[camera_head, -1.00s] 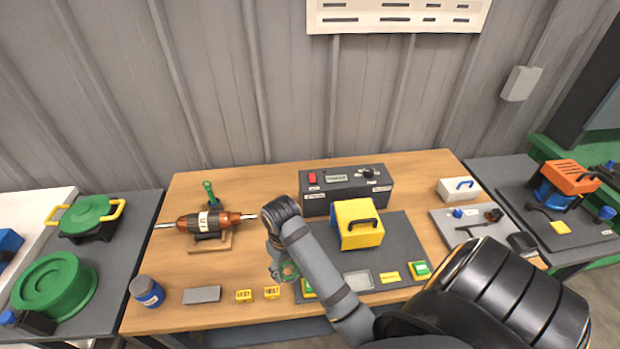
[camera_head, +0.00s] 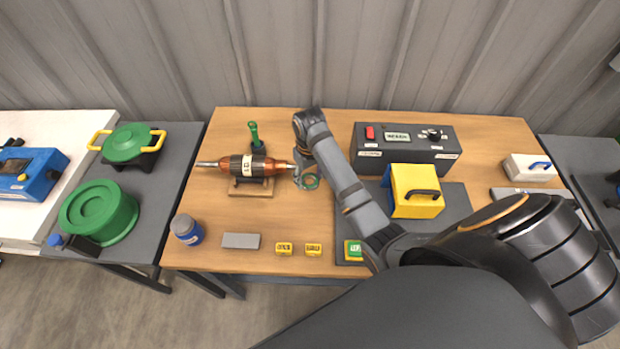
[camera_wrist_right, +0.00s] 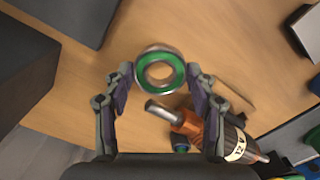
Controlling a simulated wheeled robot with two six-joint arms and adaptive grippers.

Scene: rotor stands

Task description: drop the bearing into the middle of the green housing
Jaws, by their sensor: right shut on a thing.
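My right gripper (camera_head: 306,178) is shut on the bearing, a metal ring with a green face (camera_head: 316,182). In the right wrist view the bearing (camera_wrist_right: 178,75) sits between the two fingertips (camera_wrist_right: 160,76), its hole showing wood behind. It is held above the wooden table, close to the right shaft end of the copper-and-black rotor (camera_head: 247,167); the height is unclear. A round green housing (camera_head: 98,212) with a stepped, ringed top stands on the grey table at left. A second round green part with yellow handles (camera_head: 127,143) is behind it. My left gripper is not in view.
The rotor lies on a wooden stand, with a green-handled tool (camera_head: 254,132) behind. A blue jar (camera_head: 187,230), grey block (camera_head: 241,241) and yellow tags (camera_head: 284,249) line the front edge. A yellow box (camera_head: 415,191) and black control unit (camera_head: 404,150) are right of my arm.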

